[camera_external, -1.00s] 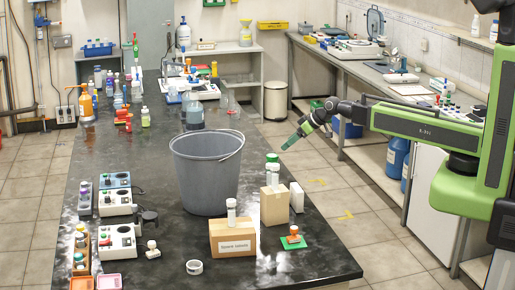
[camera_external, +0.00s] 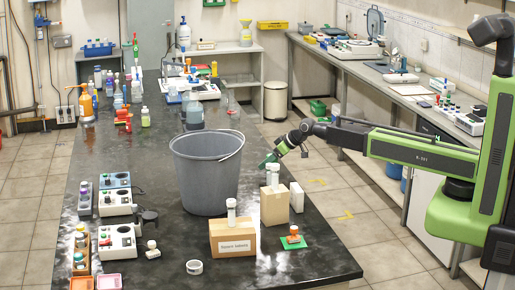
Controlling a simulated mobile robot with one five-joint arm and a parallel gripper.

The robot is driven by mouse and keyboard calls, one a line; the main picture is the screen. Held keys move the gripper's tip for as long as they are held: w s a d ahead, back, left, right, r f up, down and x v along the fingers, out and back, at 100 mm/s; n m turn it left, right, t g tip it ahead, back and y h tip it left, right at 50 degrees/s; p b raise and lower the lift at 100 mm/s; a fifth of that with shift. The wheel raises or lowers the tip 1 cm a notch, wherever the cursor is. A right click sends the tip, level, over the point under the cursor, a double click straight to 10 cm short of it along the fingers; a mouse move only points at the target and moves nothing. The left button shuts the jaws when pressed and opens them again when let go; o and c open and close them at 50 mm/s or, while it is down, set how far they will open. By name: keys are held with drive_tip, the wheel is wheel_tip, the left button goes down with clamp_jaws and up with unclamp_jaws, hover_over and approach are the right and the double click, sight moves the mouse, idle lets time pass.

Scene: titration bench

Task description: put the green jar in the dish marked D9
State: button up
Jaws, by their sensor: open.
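My gripper (camera_external: 267,159) is open and low at the right part of the black bench, just behind the top of a white-capped vial in this view. The green jar cannot be clearly made out; the green at the gripper's tip may be its jaws or part of the jar. Whether the jaws are around the jar or beside it, I cannot tell. Two small pink dishes, one deeper pink (camera_external: 82,283) and one paler (camera_external: 109,282), sit at the bench's front left. No D9 mark is readable on either.
The white-capped vial (camera_external: 272,176) stands on a cardboard box (camera_external: 274,207). A labelled box (camera_external: 232,239) bears another vial (camera_external: 231,212). A large grey bucket (camera_external: 206,180) stands left of my gripper. An orange-knobbed piece on a green plate (camera_external: 293,243) is at right.

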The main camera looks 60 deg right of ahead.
drive_tip(key=shift+r, duration=0.1)
clamp_jaws()
idle(0.3)
drive_tip(key=r+p, duration=0.3)
drive_tip(key=d+r+p, duration=0.1)
drive_tip(key=r+p, duration=0.1)
drive_tip(key=shift+s+r, duration=0.2)
drive_tip(key=shift+s, duration=0.15)
drive_tip(key=s+d+r+p, duration=0.5)
drive_tip(key=d+p, duration=0.1)
drive_tip(key=d, duration=0.3)
drive_tip(key=shift+s+r, duration=0.3)
